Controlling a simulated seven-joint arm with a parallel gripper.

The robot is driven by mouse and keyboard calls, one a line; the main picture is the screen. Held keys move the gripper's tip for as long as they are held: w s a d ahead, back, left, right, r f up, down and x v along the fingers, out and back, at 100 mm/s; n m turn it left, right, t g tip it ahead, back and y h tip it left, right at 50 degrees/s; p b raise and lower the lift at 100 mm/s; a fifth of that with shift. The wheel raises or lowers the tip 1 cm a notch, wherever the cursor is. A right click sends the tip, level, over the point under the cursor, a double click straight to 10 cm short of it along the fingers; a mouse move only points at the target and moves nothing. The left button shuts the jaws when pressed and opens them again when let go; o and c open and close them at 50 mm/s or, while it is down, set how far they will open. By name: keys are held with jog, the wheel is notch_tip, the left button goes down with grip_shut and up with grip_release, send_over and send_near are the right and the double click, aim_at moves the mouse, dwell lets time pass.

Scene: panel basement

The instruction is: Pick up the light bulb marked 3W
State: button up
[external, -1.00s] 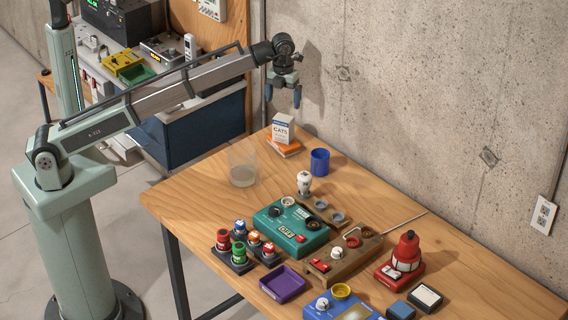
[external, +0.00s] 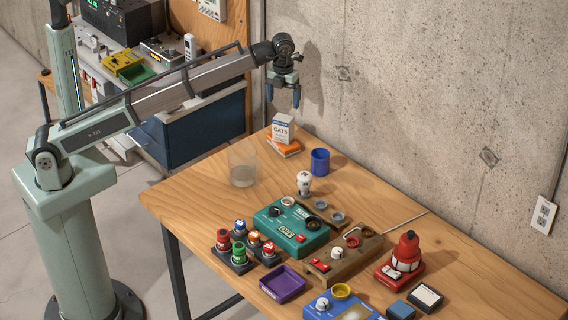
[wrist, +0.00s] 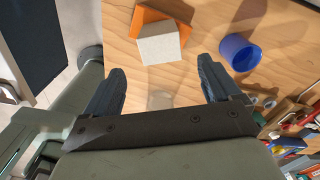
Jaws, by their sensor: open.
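A white light bulb (external: 304,182) stands upright on the table, just behind the teal box; it bears a small dark marking that is too small to read. My gripper (external: 283,98) is open and empty, high above the back of the table, well up and left of the bulb. In the wrist view my gripper's fingers (wrist: 160,75) are spread with nothing held between them. I cannot make out the bulb in the wrist view.
A CATS box (external: 283,129) on an orange book (external: 284,148), a clear glass (external: 242,165) and a blue cup (external: 320,162) stand near the bulb. The teal box (external: 291,229), brown box (external: 343,258) and red lamp (external: 405,253) crowd the front. A concrete wall (external: 420,100) rises behind.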

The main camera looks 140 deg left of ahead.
jog(key=shift+c, duration=0.9)
